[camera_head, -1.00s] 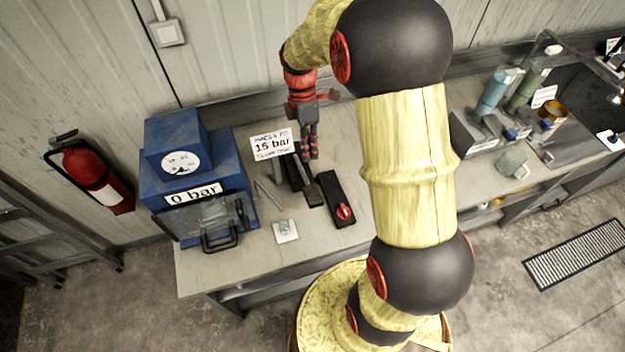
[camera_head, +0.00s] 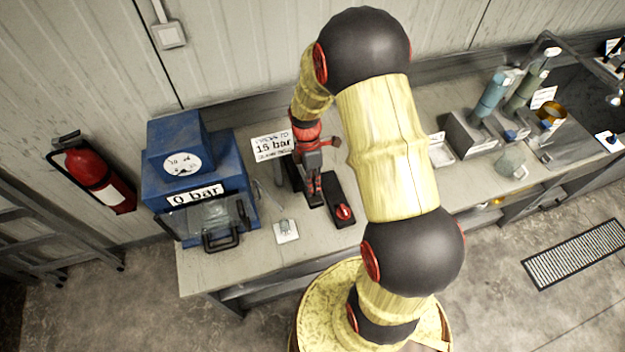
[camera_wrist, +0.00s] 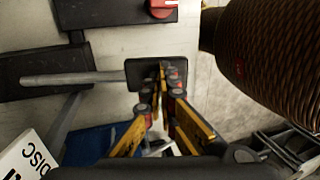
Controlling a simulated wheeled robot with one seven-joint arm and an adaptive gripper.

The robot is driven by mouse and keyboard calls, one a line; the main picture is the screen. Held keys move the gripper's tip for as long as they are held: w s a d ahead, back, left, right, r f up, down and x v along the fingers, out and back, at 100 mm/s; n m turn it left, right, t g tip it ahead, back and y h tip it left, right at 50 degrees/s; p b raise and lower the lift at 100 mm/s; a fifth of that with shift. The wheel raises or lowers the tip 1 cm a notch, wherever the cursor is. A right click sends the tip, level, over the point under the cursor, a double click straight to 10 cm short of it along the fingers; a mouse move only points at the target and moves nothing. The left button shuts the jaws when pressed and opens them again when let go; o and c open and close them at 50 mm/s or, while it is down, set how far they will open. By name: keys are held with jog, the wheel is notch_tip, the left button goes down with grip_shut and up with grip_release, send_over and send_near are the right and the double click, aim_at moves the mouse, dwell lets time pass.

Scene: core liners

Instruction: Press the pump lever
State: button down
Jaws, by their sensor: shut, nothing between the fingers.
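The pump lever (camera_wrist: 75,78) is a grey rod with a flat dark pad (camera_wrist: 140,72) at its end, in the wrist view. The rod runs from a black pump body (camera_wrist: 40,68). My gripper (camera_wrist: 161,76) is shut and empty, with its fingertips over the pad. I cannot tell whether they touch it. In the head view my gripper (camera_head: 316,198) points down at the pump and hides most of the lever. The blue press (camera_head: 175,160) on the left bears a dial gauge (camera_head: 181,163) and a sign (camera_head: 195,194) reading "0 bar".
A black block with a red knob (camera_head: 344,212) lies right of the pump. A sign (camera_head: 272,147) reading "15 bar" stands behind it. A small white plate (camera_head: 286,232) lies in front. Bottles (camera_head: 490,95) and a glass vessel (camera_head: 512,164) stand farther right on the bench.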

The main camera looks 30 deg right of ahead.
jog(key=shift+f, duration=0.1)
jog(key=b+x, duration=0.3)
jog(key=x, duration=0.4)
jog(key=shift+s, duration=0.4)
jog(key=shift+a, duration=0.1)
jog(key=shift+s, duration=0.1)
jog(key=s+a+p+v, duration=0.1)
jog(key=s+v, duration=0.1)
jog(key=v, duration=1.2)
jog(key=shift+d+r+p, duration=0.2)
jog(key=shift+r+p, duration=0.15)
jog(key=shift+r, duration=0.35)
dwell(1.9)
